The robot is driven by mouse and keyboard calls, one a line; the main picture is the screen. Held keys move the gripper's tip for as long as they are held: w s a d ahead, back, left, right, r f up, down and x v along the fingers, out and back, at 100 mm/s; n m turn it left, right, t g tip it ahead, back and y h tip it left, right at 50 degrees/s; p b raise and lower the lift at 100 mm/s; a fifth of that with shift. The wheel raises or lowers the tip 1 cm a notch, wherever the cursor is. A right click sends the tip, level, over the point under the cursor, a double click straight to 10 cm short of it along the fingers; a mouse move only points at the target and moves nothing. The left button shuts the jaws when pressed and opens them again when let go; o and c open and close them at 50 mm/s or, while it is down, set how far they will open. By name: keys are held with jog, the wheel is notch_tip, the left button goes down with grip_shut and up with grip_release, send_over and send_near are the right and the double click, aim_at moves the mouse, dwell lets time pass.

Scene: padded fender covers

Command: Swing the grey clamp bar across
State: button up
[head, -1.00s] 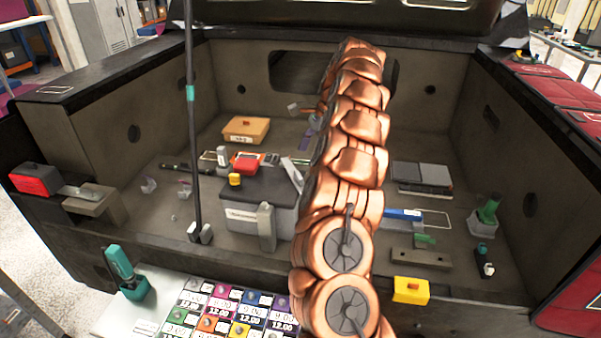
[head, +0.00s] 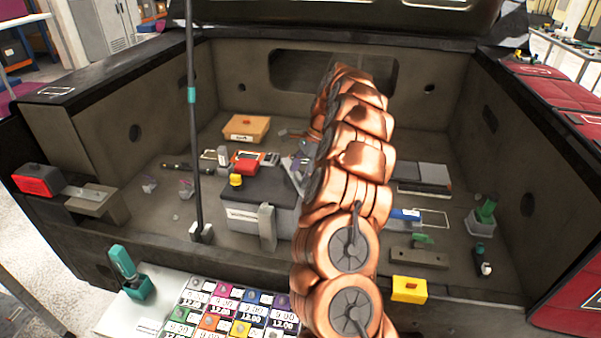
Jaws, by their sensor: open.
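A dark battery-like box (head: 250,192) stands on the bay floor left of my arm. A light grey bar (head: 293,174), seemingly the clamp bar, lies slanted at the right end of its top, close to my arm. A second grey upright piece (head: 267,227) stands against the box's front face. My gripper (head: 292,142) is beyond the box, half hidden behind my copper arm. Its small grey parts show left of the arm, apart from the bar in the picture. Its jaws are open, and I see nothing held.
A dark upright pole (head: 192,120) stands left of the box. A red block (head: 246,166) and a yellow piece (head: 236,180) are at its top. An orange box (head: 246,128) lies behind, and a yellow block (head: 409,289) sits at the front edge. Bay walls enclose the space.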

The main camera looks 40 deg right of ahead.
jog(key=shift+c, duration=0.3)
grip_shut()
dwell(0.5)
